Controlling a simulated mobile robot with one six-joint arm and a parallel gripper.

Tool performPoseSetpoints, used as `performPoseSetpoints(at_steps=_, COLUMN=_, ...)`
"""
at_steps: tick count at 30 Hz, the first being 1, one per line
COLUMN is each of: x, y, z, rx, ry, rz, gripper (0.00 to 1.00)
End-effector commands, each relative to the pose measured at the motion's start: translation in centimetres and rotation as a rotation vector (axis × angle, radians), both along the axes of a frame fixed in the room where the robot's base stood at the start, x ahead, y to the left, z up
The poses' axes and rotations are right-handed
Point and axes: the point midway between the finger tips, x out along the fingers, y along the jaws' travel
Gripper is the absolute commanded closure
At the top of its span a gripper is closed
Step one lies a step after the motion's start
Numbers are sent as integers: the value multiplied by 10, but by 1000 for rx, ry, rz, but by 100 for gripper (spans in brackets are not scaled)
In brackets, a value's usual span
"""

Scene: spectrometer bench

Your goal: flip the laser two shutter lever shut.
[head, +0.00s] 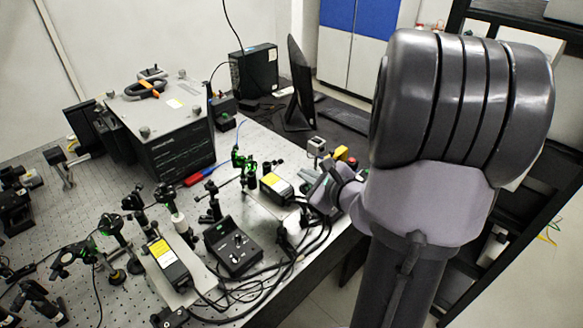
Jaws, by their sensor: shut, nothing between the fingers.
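Two laser housings with yellow labels are on the bench: one (276,186) near the bench's right side, one (168,262) nearer the front on a pale plate. I cannot tell which is laser two, and no shutter lever is clear at this size. My gripper (322,193) is small and partly hidden by my own arm. It is shut and empty, just right of the right-hand laser housing. I cannot tell whether it touches anything.
A black control box (233,246) with knobs sits between the lasers, with loose black cables (262,284) in front. Optics posts (113,226) crowd the left. A large instrument (165,128) and a monitor (299,85) stand behind. Small boxes with yellow and red parts (342,154) stand beyond my gripper.

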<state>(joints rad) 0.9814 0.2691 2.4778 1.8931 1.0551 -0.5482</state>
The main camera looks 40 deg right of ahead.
Motion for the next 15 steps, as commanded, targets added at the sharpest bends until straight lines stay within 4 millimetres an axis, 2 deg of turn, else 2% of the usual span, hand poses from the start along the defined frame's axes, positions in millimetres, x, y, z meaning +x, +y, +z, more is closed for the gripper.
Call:
performPoseSetpoints(at_steps=9, x=54, y=-9, z=-27, rx=1, ry=1, rz=4, gripper=100)
performPoseSetpoints(at_steps=15, x=79, y=-15, z=-37, rx=0, ry=0, rz=2, gripper=100)
